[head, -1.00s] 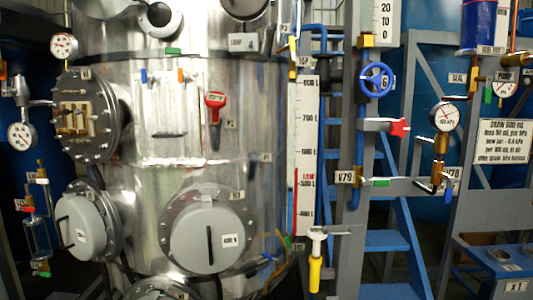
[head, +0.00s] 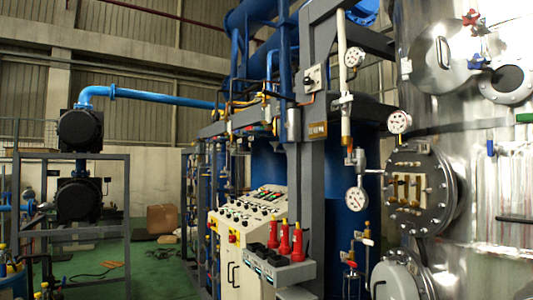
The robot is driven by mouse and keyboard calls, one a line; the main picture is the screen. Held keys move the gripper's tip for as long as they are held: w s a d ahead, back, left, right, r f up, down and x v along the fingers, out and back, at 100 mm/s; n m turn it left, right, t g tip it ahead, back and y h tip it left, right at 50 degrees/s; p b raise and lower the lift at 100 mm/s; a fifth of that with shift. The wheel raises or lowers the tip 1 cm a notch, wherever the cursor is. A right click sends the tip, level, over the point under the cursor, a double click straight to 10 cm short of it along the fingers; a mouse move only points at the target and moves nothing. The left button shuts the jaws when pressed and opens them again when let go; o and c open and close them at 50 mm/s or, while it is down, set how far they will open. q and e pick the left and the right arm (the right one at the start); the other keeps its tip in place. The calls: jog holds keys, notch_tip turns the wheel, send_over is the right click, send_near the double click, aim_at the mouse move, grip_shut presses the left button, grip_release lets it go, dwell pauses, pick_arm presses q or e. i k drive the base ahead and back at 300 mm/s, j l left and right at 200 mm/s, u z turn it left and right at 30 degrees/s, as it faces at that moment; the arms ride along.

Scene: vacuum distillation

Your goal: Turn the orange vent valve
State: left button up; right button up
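I cannot make out an orange vent valve in the head view. The shiny steel tank (head: 478,215) fills the right edge, cut off by the frame. On it are a small blue handle (head: 490,147), a green handle (head: 524,118) and, higher up, a red handle (head: 470,17). A round flange (head: 440,180) with brass fittings is on the tank's left side. Neither of my grippers is in view.
A white control panel (head: 235,255) with buttons stands in the middle, with several red levers (head: 284,240) beside it. Gauges (head: 399,122) hang near the tank. Black pumps (head: 80,130) sit on a frame at left. Green floor (head: 150,262) is partly open, with cables and a box (head: 162,218).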

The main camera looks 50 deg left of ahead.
aim_at(349, 148)
jog(key=i+j+u, duration=0.15)
jog(key=j, duration=0.25)
jog(key=i+j+u, duration=0.2)
jog(key=j, duration=0.15)
jog(key=i+j+u, duration=0.15)
jog(key=j, duration=0.25)
jog(key=i+j+u, duration=0.2)
jog(key=j, duration=0.15)
jog(key=k, duration=0.1)
